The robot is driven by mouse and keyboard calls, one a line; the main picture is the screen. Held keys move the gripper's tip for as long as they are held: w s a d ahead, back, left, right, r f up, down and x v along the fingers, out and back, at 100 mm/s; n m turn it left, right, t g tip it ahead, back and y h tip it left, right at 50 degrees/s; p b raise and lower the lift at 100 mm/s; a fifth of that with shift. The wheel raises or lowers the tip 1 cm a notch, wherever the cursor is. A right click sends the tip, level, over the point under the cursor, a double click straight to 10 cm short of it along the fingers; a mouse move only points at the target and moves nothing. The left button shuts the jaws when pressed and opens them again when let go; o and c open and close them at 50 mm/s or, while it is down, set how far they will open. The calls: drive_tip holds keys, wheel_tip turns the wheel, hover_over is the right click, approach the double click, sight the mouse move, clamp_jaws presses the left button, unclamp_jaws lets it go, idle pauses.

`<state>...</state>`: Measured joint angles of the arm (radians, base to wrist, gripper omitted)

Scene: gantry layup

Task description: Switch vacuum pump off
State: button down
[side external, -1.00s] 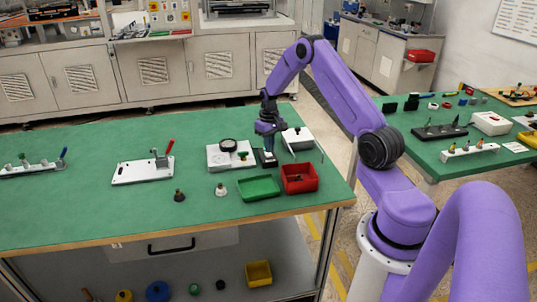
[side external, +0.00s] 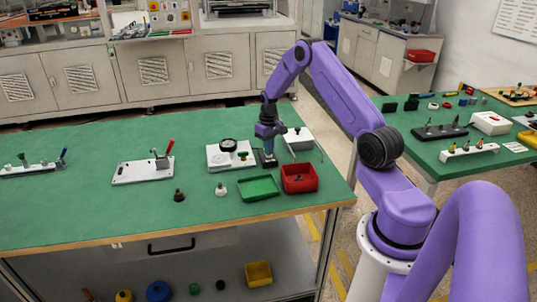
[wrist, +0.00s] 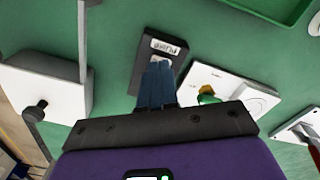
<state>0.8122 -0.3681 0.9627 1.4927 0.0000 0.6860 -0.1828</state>
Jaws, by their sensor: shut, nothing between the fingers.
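A small black switch box (wrist: 153,60) with a white label (wrist: 168,47), lettered upside down in the wrist view, lies on the green table. The label seems to read "PUMP". In the side external view, the box (side external: 269,163) is mostly under my gripper. My gripper (wrist: 159,66) is shut and empty, its blue fingertips at the box just below the label. Whether the tips touch it, and how the rocker is set, I cannot tell because the fingers cover it. My gripper also shows in the side external view (side external: 268,152), pointing down.
A white box (side external: 300,142) with a black knob is right. A green tray (side external: 258,188) and red bin (side external: 299,178) are in front.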

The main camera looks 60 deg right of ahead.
drive_tip(key=shift+f, duration=0.3)
drive_tip(key=shift+r, duration=3.5)
drive_tip(key=shift+a, duration=0.15)
drive_tip(key=s+a+r+n, duration=0.2)
drive_tip(key=a+r, duration=0.1)
drive_tip(key=a, duration=0.6)
drive_tip(key=s+a+r+n, duration=0.3)
drive_tip(key=a+r, duration=0.1)
drive_tip(key=a, duration=0.5)
drive_tip(key=s+a+r+n, duration=0.2)
drive_tip(key=a+r, duration=0.1)
drive_tip(key=a, duration=0.6)
drive_tip(key=s+a+r+n, duration=0.35)
drive_tip(key=s+a, duration=0.35)
drive_tip(key=s, duration=0.5)
drive_tip(key=s+n, duration=0.5)
drive_tip(key=s, duration=0.9)
drive_tip(key=shift+f, duration=0.15)
